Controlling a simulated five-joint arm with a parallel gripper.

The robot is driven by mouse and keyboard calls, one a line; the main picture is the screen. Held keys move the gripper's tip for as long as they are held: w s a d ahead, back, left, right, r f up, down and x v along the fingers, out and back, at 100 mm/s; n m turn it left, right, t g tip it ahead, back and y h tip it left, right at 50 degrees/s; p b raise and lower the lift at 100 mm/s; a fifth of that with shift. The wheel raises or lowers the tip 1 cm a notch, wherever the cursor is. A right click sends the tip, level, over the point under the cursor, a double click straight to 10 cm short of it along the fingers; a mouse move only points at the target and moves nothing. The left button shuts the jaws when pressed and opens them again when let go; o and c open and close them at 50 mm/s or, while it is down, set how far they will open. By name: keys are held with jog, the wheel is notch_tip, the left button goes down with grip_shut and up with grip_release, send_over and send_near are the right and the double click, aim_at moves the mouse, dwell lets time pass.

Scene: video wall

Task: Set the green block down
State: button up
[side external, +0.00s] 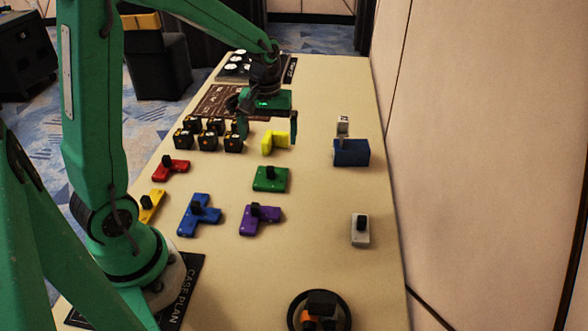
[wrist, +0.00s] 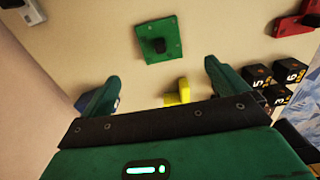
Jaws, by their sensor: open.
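The green block (side external: 270,180) is a flat square piece with a black knob on top. It lies flat on the table, below the yellow block in the side view. It also shows in the wrist view (wrist: 145,32), ahead of the fingertips and apart from them. My gripper (side external: 268,132) is open, with its fingers wide apart and nothing held between them. It hovers near the yellow block (side external: 270,147), farther up the table than the green block. In the wrist view the gripper (wrist: 160,75) has the yellow block (wrist: 183,88) partly hidden behind its palm.
Purple (side external: 262,222), blue (side external: 190,222) and red (side external: 181,168) blocks lie nearby. Several black numbered cubes (side external: 208,143) stand left of the gripper. A dark blue box (side external: 352,156) and white block (side external: 360,236) are at right. Bare table lies between the green block and box.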

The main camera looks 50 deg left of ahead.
jog(key=s+d+r+m+t, duration=0.2)
jog(key=s+d+r+m, duration=0.2)
jog(key=s+r, duration=0.2)
jog(key=s+d+r+m+t, duration=0.3)
jog(key=s+d+r+m, duration=0.1)
jog(key=s, duration=0.5)
jog(key=shift+s+d+r+m+t, duration=0.3)
jog(key=shift+r+m, duration=0.2)
jog(key=shift+r, duration=0.35)
